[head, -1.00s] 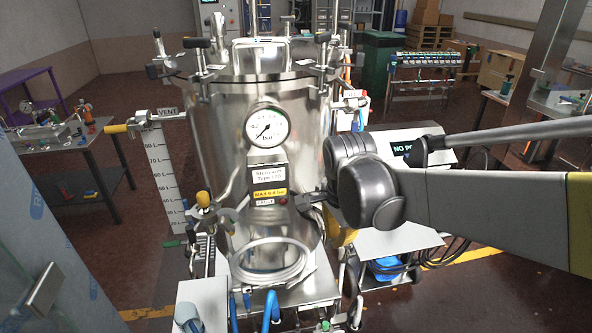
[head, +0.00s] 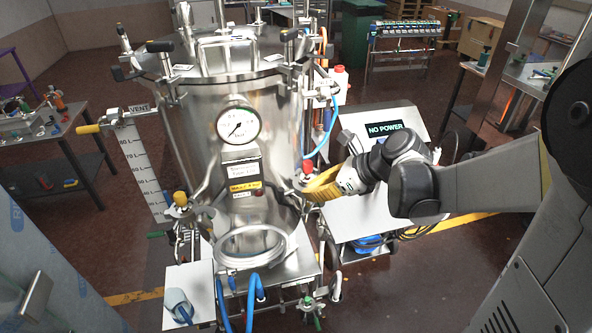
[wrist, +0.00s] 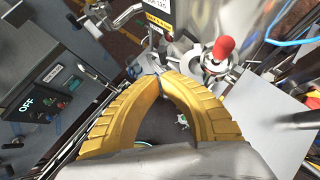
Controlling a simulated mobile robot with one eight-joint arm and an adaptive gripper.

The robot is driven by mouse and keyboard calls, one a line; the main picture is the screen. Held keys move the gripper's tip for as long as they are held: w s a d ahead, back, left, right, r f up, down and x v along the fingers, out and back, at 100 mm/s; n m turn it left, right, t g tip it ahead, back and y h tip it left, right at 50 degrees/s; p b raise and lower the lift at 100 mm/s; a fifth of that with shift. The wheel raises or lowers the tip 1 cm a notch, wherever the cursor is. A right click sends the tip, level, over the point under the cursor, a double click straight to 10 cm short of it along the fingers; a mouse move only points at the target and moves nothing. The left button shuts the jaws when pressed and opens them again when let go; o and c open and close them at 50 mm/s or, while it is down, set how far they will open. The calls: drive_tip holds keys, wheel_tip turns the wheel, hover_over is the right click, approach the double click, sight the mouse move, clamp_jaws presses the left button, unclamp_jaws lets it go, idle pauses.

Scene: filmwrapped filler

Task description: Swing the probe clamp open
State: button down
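A red-capped probe fitting (wrist: 222,47) with a pale metal body and collar stands on the side of the steel vessel (head: 235,125). In the head view its red cap (head: 307,167) shows low on the vessel's right side. I cannot make out clearly which metal part is the clamp or whether it is fastened. My gripper (wrist: 160,77) has two yellow ribbed fingers whose tips meet closely, with nothing clearly held. It lies left of and below the red cap in the wrist view. In the head view my gripper (head: 312,194) is beside the vessel, just below the cap.
A trolley screen reading NO POWER (head: 385,128) stands right of the vessel, behind my arm. A blue hose (head: 325,135) hangs above the fitting. A grey panel reading OFF (wrist: 30,107) is left in the wrist view.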

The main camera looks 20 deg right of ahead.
sight(281, 202)
drive_tip(key=b+x, duration=0.1)
drive_tip(key=x, duration=0.6)
drive_tip(key=shift+w+a+f, duration=0.1)
drive_tip(key=shift+f, duration=0.15)
drive_tip(key=shift+a, duration=0.15)
